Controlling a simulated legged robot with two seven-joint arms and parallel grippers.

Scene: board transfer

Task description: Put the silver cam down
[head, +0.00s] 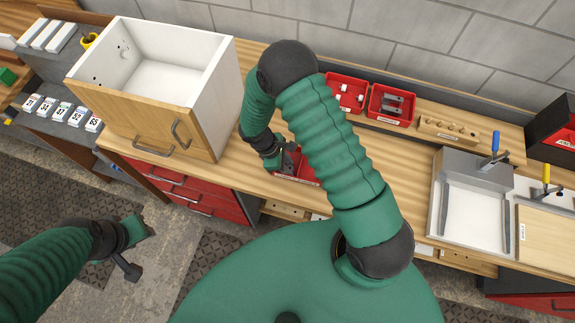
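My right gripper (288,163) is low over the workbench, pointing down at a small red bin (304,181) near the bench's front edge. My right arm covers part of this bin, and I cannot see its contents. The gripper's fingers are dark and small, so I cannot tell whether they are open or shut. I cannot make out the silver cam; it may be hidden at the gripper or in the bin. My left gripper (138,246) hangs over the floor at the left, away from the bench, with nothing visible in it.
A white cabinet box with a wooden front (148,122) stands left on the bench (245,190). Red bins with white parts (341,106) and metal parts (376,117) stand behind my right arm. A wooden peg block (448,131) and clamp fixture (470,165) are at the right.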

